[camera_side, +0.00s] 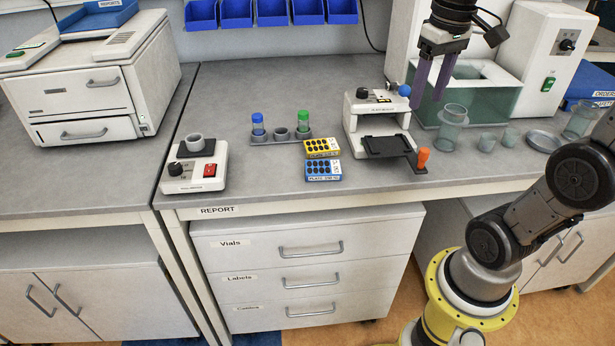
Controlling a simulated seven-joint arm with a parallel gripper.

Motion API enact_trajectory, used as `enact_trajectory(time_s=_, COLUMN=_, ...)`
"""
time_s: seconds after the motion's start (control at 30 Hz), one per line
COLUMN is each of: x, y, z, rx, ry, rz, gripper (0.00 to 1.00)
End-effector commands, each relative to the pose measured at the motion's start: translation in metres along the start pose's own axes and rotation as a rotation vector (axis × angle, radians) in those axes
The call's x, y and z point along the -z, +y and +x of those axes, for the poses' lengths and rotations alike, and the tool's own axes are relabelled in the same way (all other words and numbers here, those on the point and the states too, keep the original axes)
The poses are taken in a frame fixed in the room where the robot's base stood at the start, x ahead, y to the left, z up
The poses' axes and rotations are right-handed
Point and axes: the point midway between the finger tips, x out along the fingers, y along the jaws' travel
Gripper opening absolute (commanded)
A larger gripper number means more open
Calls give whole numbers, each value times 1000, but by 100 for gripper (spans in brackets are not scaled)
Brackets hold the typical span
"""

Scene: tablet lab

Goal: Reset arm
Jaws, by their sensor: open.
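My gripper (430,82) hangs at the upper right, with its two purple fingers pointing down and apart. My arm's lower part stands at the right front of the bench.
A glass beaker (452,130), small cups (487,140) and a dish (543,141) stand right of the gripper. Yellow (322,147) and blue (322,171) packs and a vial rack (281,139) lie left. Bench between balance (197,170) and rack is clear.

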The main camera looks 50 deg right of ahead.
Motion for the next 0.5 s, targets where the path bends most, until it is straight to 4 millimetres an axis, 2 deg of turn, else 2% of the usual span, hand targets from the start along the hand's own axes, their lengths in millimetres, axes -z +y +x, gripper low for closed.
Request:
enact_trajectory(time_s=0.03, x=-14, y=-20, z=-2, rx=5, ry=43, rz=-80, gripper=59)
enact_trajectory(time_s=0.2, x=-60, y=-64, z=11, rx=39, ry=190, rz=-281, gripper=59)
enact_trajectory(time_s=0.33, x=-87, y=-81, z=30, rx=81, ry=293, rz=-380, gripper=59)
enact_trajectory(time_s=0.5, x=-98, y=-86, z=54, rx=112, ry=368, rz=-395, gripper=59)
